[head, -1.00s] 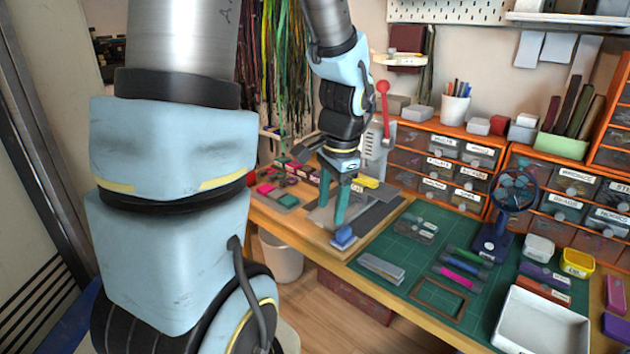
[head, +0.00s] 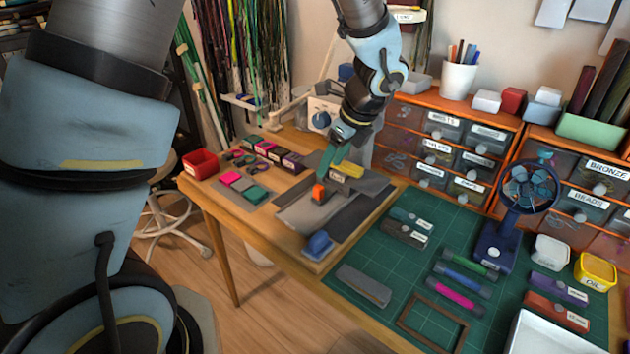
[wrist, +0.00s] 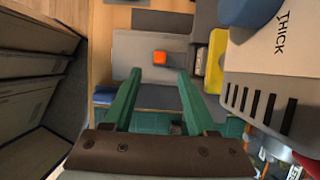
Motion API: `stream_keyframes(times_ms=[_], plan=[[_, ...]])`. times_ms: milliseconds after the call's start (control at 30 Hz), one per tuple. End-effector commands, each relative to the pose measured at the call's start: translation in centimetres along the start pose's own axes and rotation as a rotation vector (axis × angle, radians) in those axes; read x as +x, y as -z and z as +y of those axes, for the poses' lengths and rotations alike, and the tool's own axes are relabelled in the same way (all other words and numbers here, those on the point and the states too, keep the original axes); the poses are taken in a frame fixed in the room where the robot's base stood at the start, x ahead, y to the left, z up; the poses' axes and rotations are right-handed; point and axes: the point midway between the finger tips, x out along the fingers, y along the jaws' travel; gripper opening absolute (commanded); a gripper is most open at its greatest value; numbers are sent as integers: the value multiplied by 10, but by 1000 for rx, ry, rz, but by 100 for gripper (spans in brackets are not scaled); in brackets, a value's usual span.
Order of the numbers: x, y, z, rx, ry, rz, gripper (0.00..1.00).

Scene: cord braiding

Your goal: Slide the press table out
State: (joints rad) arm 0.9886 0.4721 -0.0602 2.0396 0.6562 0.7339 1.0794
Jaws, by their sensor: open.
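The press table looks to be the flat light grey plate (head: 300,214), lying on a wooden board on the workbench; it also shows in the wrist view (wrist: 135,48). A small orange block (head: 318,193) stands on it like a knob. My gripper (head: 324,176) is open and empty, its green fingers pointing down close to the orange block. In the wrist view, the orange block (wrist: 160,57) lies centred just beyond the gap between my fingertips (wrist: 159,74). Contact cannot be told.
A blue block (head: 318,244) sits at the board's front corner. A yellow block (head: 347,170) stands behind the plate. A red bin (head: 201,163) and coloured blocks are to the left. A green cutting mat (head: 390,262) with tools lies to the right. Orange drawers (head: 440,140) stand behind.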

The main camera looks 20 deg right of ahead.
Motion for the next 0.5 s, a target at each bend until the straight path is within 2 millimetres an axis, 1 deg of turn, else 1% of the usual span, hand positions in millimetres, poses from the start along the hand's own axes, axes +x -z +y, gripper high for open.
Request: stream_keyframes(times_ms=[33,100,300,500], plan=[[10,0,1,1,-5,1,57],[24,0,1,0,-5,0,57],[57,0,2,-1,-5,1,57],[77,0,1,-3,-2,2,57]])
